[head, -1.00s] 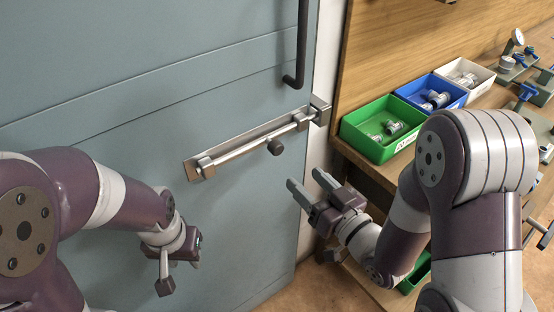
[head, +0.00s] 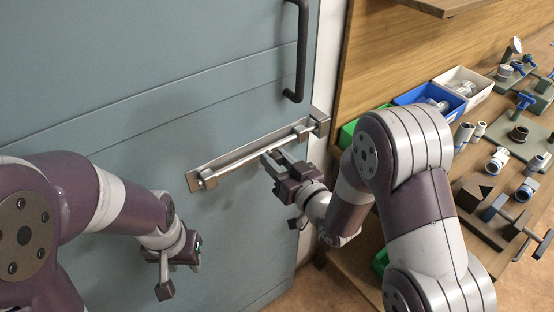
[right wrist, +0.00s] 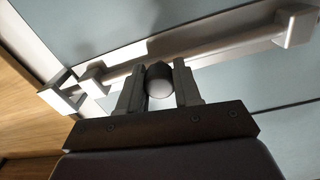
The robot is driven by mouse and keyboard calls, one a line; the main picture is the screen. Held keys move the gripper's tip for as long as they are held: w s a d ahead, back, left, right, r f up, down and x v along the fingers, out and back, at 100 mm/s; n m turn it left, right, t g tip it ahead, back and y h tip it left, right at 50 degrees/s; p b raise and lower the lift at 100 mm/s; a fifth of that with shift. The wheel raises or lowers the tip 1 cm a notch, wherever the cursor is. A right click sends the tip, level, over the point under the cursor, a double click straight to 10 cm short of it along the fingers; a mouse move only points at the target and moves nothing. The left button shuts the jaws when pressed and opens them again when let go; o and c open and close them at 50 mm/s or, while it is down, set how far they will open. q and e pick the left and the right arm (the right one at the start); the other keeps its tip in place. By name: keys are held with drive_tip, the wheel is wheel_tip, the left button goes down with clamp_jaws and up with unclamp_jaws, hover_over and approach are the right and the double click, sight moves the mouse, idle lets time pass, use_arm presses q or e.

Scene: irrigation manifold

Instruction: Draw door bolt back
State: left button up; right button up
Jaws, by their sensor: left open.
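The steel door bolt (head: 240,160) lies along its backplate on the blue-grey door, and its rod also shows in the right wrist view (right wrist: 215,49). At its right end the rod runs through a guide to the keeper (head: 320,121) by the door's edge, seen at the left in the right wrist view (right wrist: 65,97). The dark round bolt knob (right wrist: 159,82) sits between the fingers of my right gripper (right wrist: 159,90), which appear against both sides of it. In the head view my right gripper (head: 277,160) hides the knob. My left gripper (head: 178,268) is open and empty, low before the door.
A dark door handle (head: 300,60) is above the bolt. To the right, a wooden bench carries green (head: 350,132), blue (head: 428,97) and white (head: 464,86) bins and several fittings. My right arm partly covers the green bin.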

sight(248, 162)
clamp_jaws()
drive_tip(key=s+a+b, duration=0.1)
drive_tip(key=a, duration=0.1)
drive_tip(key=s+a+b, duration=0.1)
drive_tip(key=s+a, duration=0.1)
drive_tip(key=o, duration=0.6)
unclamp_jaws()
drive_tip(key=shift+a, duration=0.1)
drive_tip(key=o, duration=0.4)
drive_tip(key=shift+s+a, duration=0.1)
drive_tip(key=shift+a, duration=0.1)
